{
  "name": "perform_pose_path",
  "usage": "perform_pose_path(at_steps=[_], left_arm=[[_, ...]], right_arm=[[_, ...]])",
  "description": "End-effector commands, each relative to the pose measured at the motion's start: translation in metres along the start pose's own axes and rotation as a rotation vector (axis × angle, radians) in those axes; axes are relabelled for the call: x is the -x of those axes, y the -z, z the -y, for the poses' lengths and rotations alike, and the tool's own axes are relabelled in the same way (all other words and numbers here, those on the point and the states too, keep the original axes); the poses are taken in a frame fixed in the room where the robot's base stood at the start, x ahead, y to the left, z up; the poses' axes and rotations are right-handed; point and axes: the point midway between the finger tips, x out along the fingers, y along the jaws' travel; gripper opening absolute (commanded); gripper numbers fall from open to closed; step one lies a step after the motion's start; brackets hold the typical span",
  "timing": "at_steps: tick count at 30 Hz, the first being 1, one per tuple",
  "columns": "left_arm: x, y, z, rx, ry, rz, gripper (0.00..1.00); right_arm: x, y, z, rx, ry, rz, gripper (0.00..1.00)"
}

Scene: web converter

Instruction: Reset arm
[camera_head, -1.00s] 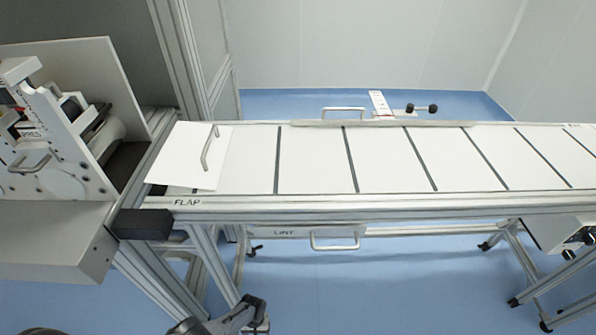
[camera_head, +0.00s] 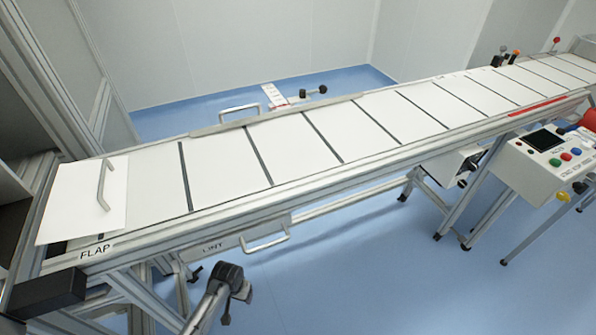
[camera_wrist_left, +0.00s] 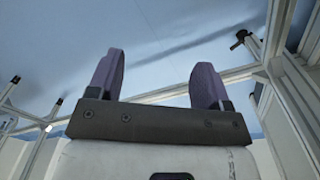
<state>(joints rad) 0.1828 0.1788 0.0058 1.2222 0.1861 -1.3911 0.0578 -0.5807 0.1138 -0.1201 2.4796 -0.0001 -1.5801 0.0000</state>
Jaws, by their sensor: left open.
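My left gripper (camera_wrist_left: 158,62) shows in the left wrist view. Its two purple fingers stand wide apart, with nothing between them. Pale blue surface and metal frame bars lie beyond the fingers, and I see no contact with them. Neither gripper can be made out for sure in the head view. My right gripper is not in view. A dark jointed piece on a grey tube (camera_head: 226,280) stands at the bottom of the head view, below the conveyor; I cannot tell whether it is part of me.
A long white conveyor (camera_head: 210,165) crosses the head view. A white flap plate (camera_head: 75,205) with a handle lies at its left end. A drawer labelled LINT (camera_head: 225,245) hangs below. A control box (camera_head: 545,160) with coloured buttons stands right. Blue floor (camera_head: 330,280) is open in front.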

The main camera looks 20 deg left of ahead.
Motion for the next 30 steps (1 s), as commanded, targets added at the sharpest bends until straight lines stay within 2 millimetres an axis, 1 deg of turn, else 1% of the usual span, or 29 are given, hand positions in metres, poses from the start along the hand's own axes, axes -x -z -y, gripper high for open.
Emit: perform_pose_path(at_steps=[1, 2, 3, 5, 6, 8, 9, 11, 12, 14, 15, 17, 18, 20, 21, 23, 24, 27, 30], left_arm=[[0.030, 0.010, -0.007, -0.039, 0.010, -0.056, 0.72], [0.045, 0.014, -0.011, -0.059, 0.019, -0.085, 0.72], [0.066, 0.018, -0.016, -0.085, 0.028, -0.121, 0.72], [0.095, 0.019, -0.024, -0.120, 0.043, -0.173, 0.72], [0.113, 0.018, -0.028, -0.139, 0.050, -0.206, 0.72], [0.141, 0.015, -0.035, -0.165, 0.062, -0.253, 0.72], [0.160, 0.011, -0.040, -0.181, 0.067, -0.285, 0.72], [0.187, 0.002, -0.047, -0.202, 0.075, -0.331, 0.72], [0.206, -0.005, -0.051, -0.214, 0.078, -0.362, 0.72], [0.233, -0.017, -0.058, -0.229, 0.080, -0.406, 0.72], [0.249, -0.026, -0.062, -0.237, 0.081, -0.434, 0.72], [0.273, -0.041, -0.067, -0.248, 0.077, -0.472, 0.72], [0.288, -0.051, -0.071, -0.255, 0.073, -0.496, 0.72], [0.308, -0.066, -0.076, -0.264, 0.067, -0.528, 0.72], [0.321, -0.076, -0.078, -0.270, 0.061, -0.545, 0.72], [0.340, -0.094, -0.082, -0.277, 0.050, -0.562, 0.72], [0.350, -0.106, -0.084, -0.282, 0.040, -0.566, 0.72], [0.365, -0.135, -0.088, -0.292, 0.020, -0.548, 0.72], [0.366, -0.161, -0.089, -0.297, 0.007, -0.488, 0.72]], right_arm=[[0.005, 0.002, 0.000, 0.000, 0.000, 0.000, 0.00], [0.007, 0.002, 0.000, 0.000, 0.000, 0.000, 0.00], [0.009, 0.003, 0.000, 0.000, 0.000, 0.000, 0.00], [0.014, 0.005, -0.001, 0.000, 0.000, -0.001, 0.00], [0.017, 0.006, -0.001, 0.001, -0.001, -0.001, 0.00], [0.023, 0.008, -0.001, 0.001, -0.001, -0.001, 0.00], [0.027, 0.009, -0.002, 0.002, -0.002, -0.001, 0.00], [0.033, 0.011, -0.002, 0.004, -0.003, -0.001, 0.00], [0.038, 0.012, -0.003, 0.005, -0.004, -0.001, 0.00], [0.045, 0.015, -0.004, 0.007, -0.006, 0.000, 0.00], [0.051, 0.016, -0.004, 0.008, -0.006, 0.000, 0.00], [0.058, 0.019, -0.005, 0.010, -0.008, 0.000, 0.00], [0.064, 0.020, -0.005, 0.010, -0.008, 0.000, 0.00], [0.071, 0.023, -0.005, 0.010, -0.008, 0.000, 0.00], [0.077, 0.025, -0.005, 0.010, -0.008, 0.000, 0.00], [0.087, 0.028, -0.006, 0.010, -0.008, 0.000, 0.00], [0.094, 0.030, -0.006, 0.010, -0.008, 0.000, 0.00], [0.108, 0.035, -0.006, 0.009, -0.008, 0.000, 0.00], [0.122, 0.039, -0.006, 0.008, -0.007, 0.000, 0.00]])
